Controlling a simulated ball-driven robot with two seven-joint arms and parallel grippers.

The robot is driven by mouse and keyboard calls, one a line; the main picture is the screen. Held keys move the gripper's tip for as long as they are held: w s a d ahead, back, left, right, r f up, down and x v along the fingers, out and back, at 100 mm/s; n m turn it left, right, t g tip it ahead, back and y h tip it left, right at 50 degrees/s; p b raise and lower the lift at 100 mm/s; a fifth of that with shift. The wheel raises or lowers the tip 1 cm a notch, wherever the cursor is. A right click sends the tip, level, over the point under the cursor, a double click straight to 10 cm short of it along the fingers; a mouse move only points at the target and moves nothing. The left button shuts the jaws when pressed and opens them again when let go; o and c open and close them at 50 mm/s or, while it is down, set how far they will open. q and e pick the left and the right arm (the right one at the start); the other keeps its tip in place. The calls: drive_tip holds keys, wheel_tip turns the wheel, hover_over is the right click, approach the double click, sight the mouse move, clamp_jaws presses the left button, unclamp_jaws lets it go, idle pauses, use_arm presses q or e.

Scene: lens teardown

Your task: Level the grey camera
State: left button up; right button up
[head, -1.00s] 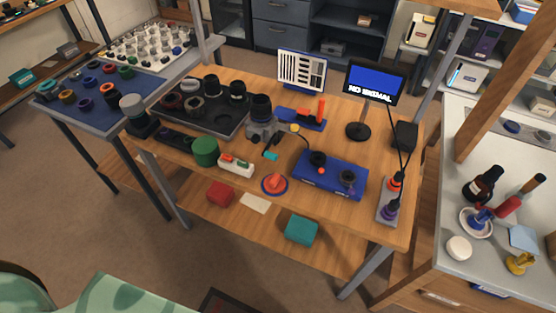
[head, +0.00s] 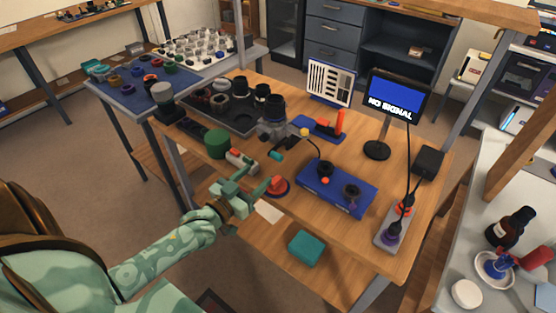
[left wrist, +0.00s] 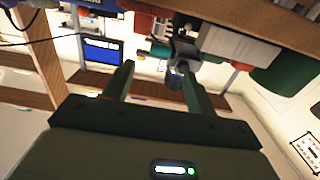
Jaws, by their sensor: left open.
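The grey camera (head: 272,130) sits on the wooden table just right of the dark parts tray, with a black lens (head: 275,106) pointing up from it. I cannot tell how far it tilts. My left gripper (head: 259,178) is open and empty at the table's front edge, nearer to me than the camera and apart from it. In the left wrist view, the fingers (left wrist: 160,80) stand apart, and a grey and black thing, likely the camera (left wrist: 185,50), shows beyond them. My right gripper is not in view.
A teal piece (head: 276,155) lies before the camera. A blue box (head: 337,188), a monitor (head: 398,96) and a dark tray (head: 232,117) surround it.

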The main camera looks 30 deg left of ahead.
sight(275, 158)
use_arm(q)
drive_tip(key=w, duration=0.3)
drive_tip(key=w+b, duration=0.1)
drive_tip(key=w, duration=0.2)
drive_tip(key=w+b, duration=0.1)
drive_tip(key=w, duration=0.2)
drive_tip(key=shift+d+f, duration=0.15)
drive_tip(key=shift+d, duration=0.15)
drive_tip(key=shift+w, duration=0.45)
